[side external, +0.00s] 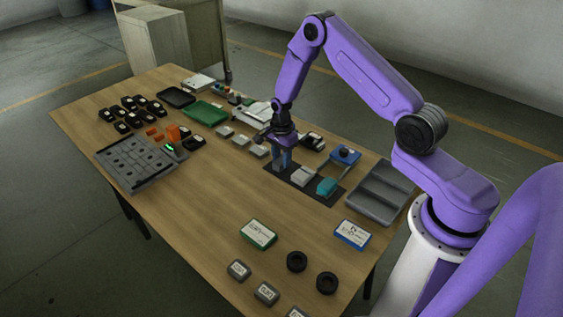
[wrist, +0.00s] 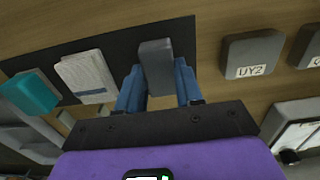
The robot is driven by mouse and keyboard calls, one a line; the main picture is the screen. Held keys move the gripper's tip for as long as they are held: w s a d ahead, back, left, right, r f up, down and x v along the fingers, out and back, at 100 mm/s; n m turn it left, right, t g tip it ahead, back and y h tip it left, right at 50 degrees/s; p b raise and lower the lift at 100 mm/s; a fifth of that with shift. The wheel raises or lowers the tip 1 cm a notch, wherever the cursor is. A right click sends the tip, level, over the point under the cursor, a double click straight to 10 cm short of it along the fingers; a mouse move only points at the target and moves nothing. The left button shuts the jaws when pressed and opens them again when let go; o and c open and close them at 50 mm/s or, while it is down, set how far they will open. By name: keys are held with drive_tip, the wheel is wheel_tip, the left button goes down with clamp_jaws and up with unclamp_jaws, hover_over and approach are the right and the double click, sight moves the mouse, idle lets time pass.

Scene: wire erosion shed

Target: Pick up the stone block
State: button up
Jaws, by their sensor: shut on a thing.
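The stone block is a plain dark grey block (wrist: 156,60) in the wrist view, standing between my blue fingers. My gripper (wrist: 158,84) is shut on it, one finger at each side. In the side external view my gripper (side external: 282,160) points down over the far left end of a dark mat (side external: 318,193). There the block is mostly hidden by the fingers. I cannot tell whether it touches the mat or is just above it. A pale striped block (side external: 303,175) and a teal block (side external: 327,186) sit on the same mat beside it.
A grey compartment tray (side external: 381,193) stands to the right. A blue box (side external: 345,155) is behind the mat. Small grey labelled blocks (side external: 257,151) lie left of my gripper; one reads UY2 (wrist: 252,54). The tabletop in front of the mat (side external: 220,195) is clear.

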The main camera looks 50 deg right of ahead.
drive_tip(key=shift+r, duration=0.15)
drive_tip(key=shift+r, duration=0.6)
drive_tip(key=s+a+r, duration=0.2)
drive_tip(key=s+r, duration=0.9)
drive_tip(key=s, duration=0.2)
drive_tip(key=shift+s+a+r, duration=0.25)
drive_tip(key=shift+s, duration=0.15)
